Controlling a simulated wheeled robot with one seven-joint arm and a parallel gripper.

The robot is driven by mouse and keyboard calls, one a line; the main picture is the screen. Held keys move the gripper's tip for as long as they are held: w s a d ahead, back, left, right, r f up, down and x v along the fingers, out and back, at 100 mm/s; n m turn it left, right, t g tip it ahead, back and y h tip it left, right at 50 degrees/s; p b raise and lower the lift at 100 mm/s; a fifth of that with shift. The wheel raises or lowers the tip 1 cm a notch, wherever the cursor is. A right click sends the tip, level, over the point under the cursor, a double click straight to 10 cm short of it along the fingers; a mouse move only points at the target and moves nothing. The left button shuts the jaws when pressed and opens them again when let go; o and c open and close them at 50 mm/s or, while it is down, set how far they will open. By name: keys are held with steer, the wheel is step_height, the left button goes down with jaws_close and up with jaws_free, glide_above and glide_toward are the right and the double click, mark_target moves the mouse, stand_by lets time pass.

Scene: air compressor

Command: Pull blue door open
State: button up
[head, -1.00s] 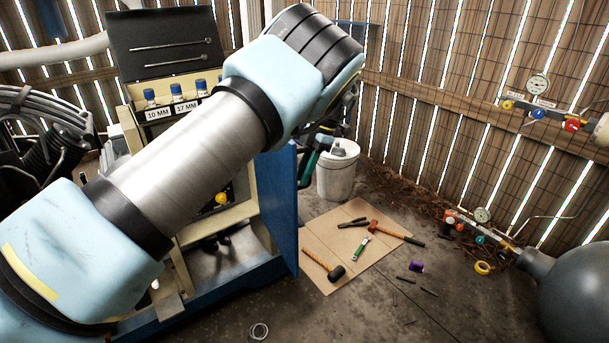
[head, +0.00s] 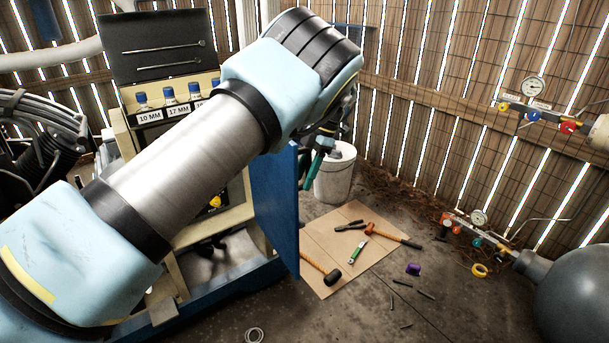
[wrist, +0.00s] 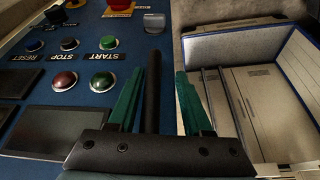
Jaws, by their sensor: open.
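The blue door (head: 274,205) stands out from the cabinet's right side in the head view, its plain blue face toward the camera. My gripper (head: 318,168) is at the door's far side, partly hidden by my arm. In the wrist view, a blue panel (wrist: 118,62) with buttons fills the left. My gripper (wrist: 160,72) is open, its green fingers on either side of a black bar (wrist: 153,88) that stands off the panel. The bar is nearer the left finger; I cannot tell whether they touch.
The cabinet (head: 170,250) holds labelled blue-capped bottles (head: 168,93) on top. A white bucket (head: 335,175) stands behind the gripper. A cardboard sheet (head: 325,235) with hand tools lies on the floor to the right. A grey tank (head: 580,300) is at far right.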

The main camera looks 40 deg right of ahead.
steer(key=shift+w, duration=0.1)
steer(key=shift+d+r, duration=0.2)
steer(key=shift+r, duration=0.3)
steer(key=b+v, duration=0.1)
steer(key=v, duration=0.8)
steer(key=shift+r+b, duration=0.3)
steer(key=shift+b, duration=0.1)
steer(key=shift+d, duration=0.1)
